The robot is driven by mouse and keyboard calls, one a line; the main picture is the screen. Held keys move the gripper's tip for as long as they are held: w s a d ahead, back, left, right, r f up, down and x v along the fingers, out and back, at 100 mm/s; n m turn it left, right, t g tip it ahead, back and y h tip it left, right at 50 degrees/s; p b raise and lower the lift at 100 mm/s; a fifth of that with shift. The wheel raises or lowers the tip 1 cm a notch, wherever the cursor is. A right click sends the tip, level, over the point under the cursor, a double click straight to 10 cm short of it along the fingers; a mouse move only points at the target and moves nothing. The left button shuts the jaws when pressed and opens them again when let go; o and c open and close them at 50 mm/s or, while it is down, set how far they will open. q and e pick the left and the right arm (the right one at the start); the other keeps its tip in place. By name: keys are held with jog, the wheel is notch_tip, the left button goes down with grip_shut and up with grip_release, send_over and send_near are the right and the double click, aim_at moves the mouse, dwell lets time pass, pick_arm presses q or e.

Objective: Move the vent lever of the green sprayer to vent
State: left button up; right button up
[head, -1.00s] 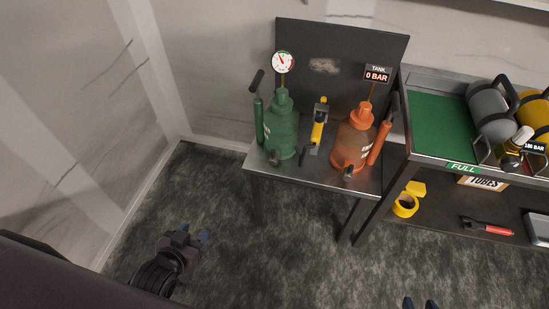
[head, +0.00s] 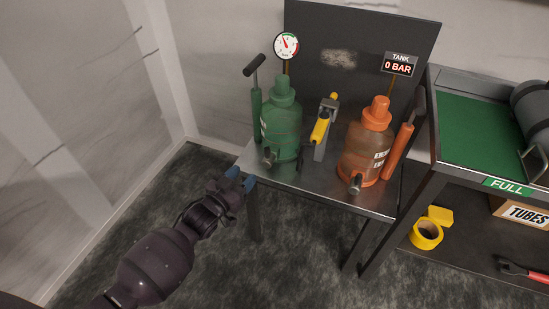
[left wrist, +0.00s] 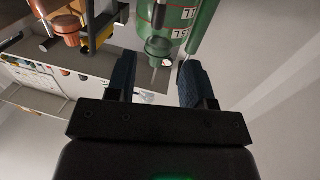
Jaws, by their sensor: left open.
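The green sprayer (head: 283,128) stands upright on the left of a metal table, with a pump handle on its left and a stubby outlet low at its front. A round gauge (head: 286,45) rises behind it. A yellow-handled lever (head: 322,124) on a grey post stands between it and the orange sprayer; I cannot tell whether this is the vent lever. My left gripper (head: 240,178) is open and empty, just off the table's front left edge, below and left of the green sprayer. In the left wrist view the green sprayer (left wrist: 180,18) shows beyond the open fingers (left wrist: 156,62).
The orange sprayer (head: 365,150) stands to the right on the table (head: 335,192), under a "0 BAR" display (head: 398,65). A dark panel (head: 370,30) backs the table. Floor in front is clear.

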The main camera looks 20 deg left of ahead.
aim_at(265, 154)
pick_arm(q)
jog(key=b+x, duration=0.2)
jog(key=x, duration=0.8)
jog(key=shift+w+d+f+b, duration=0.15)
jog(key=shift+w+d+b, duration=0.05)
jog(key=shift+w+b, duration=0.1)
jog(key=shift+w+d, duration=0.15)
jog(key=shift+w, duration=0.5)
jog(key=shift+r, duration=0.2)
grip_shut()
